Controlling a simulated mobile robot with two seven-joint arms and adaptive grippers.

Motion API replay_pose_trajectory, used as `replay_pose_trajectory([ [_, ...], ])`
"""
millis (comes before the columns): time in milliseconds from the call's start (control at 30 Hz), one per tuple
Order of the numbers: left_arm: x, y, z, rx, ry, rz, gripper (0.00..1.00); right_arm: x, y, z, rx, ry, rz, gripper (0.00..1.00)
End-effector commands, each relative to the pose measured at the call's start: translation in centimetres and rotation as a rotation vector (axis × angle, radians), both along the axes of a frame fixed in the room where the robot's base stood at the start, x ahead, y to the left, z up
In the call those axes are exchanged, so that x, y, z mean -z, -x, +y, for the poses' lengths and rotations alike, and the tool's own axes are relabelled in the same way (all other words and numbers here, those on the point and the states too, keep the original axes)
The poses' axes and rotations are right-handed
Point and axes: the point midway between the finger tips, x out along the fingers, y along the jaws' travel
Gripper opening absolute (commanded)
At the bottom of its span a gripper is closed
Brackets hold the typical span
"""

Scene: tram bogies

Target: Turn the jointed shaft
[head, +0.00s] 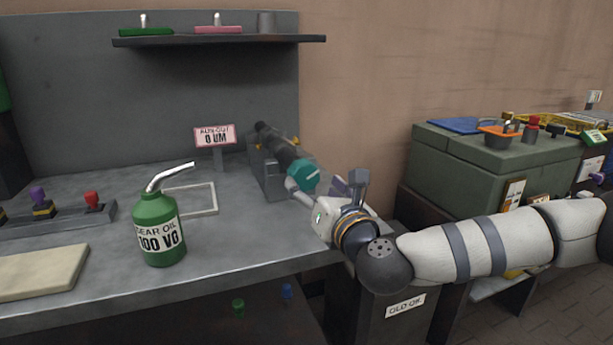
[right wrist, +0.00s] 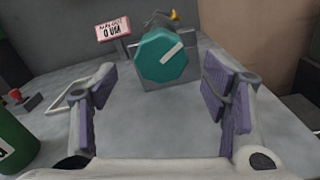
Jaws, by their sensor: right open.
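The jointed shaft (head: 275,143) is a dark grey rod resting on a grey block stand (head: 268,170) on the bench. A teal faceted knob (head: 304,176) with a pale line sits at its near end. In the right wrist view, the teal knob (right wrist: 163,58) faces me, its line slanting up to the right. My right gripper (head: 297,190) is just in front of the knob. In the right wrist view its purple-padded fingers (right wrist: 162,95) are wide apart with nothing between them, and the knob lies beyond the tips. My left gripper is not in view.
A green gear oil can (head: 158,230) stands on the bench to the left, near an empty pale frame (head: 190,200). A shelf (head: 220,40) hangs above. A green chest (head: 495,160) stands right of the bench.

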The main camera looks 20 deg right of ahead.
Motion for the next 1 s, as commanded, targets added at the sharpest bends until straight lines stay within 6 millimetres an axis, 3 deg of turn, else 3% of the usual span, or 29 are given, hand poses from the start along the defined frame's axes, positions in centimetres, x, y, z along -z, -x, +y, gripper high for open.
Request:
replay_pose_trajectory([
  [100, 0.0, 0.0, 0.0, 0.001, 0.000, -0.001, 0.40, 0.0, -2.9, 0.2, 0.000, 0.002, -0.001, 0.68],
  [233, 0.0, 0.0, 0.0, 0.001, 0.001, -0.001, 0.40, 0.1, -5.1, 0.2, 0.000, 0.003, 0.001, 0.68],
  [367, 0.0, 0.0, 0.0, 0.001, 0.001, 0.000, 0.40, 0.1, -6.1, 0.3, -0.001, 0.002, 0.002, 0.68],
  [600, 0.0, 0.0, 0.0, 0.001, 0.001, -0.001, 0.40, 0.1, -6.2, 0.3, -0.002, 0.002, 0.003, 0.68],
  [833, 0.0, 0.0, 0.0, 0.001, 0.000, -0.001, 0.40, 0.1, -6.2, 0.3, -0.002, 0.002, 0.003, 0.20],
  [1000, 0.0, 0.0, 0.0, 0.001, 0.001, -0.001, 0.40, 0.1, -6.2, 0.3, -0.002, 0.007, 0.002, 0.20],
])
